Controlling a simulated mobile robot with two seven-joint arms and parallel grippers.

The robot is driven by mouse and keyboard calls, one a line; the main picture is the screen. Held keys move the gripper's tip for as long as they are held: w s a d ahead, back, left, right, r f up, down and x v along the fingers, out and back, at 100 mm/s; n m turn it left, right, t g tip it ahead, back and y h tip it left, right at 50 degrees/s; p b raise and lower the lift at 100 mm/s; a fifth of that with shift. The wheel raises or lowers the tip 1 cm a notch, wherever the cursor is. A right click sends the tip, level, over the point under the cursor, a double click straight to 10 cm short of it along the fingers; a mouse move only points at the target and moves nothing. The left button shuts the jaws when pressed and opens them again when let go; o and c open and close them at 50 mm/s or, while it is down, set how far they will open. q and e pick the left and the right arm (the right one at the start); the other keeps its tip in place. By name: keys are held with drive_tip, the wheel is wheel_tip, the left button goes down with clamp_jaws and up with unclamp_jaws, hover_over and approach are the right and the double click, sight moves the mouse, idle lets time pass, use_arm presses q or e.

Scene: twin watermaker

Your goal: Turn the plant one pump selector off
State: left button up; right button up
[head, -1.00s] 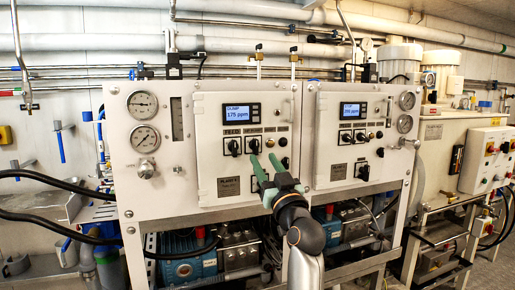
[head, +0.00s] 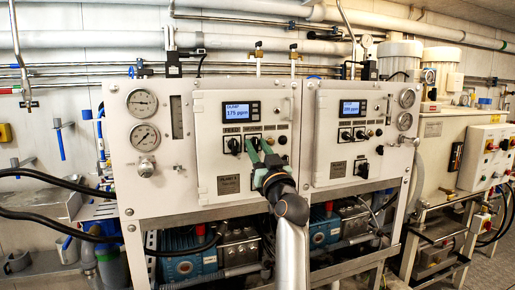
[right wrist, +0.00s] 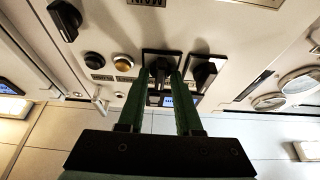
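Two control panels stand side by side; the left one (head: 215,165) carries a nameplate whose number I cannot read. A row on it holds a black selector (head: 234,146) at the left and a second selector, largely hidden by my gripper in the head view. My right gripper (head: 260,144) is at this second one. In the right wrist view, its two green fingers (right wrist: 161,80) stand on either side of the black selector (right wrist: 160,66), close to it; contact is not clear. They are apart, so I take the gripper as open. My left gripper is out of view.
The neighbouring selector (right wrist: 203,72) is right beside one finger in the wrist view. Round buttons (right wrist: 124,63) lie on the other side, and a larger black knob (right wrist: 65,20) is further off. The display (head: 237,112) above reads 175 ppm. Blue pumps (head: 190,265) are below.

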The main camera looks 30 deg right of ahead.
drive_tip(key=c, duration=0.3)
clamp_jaws()
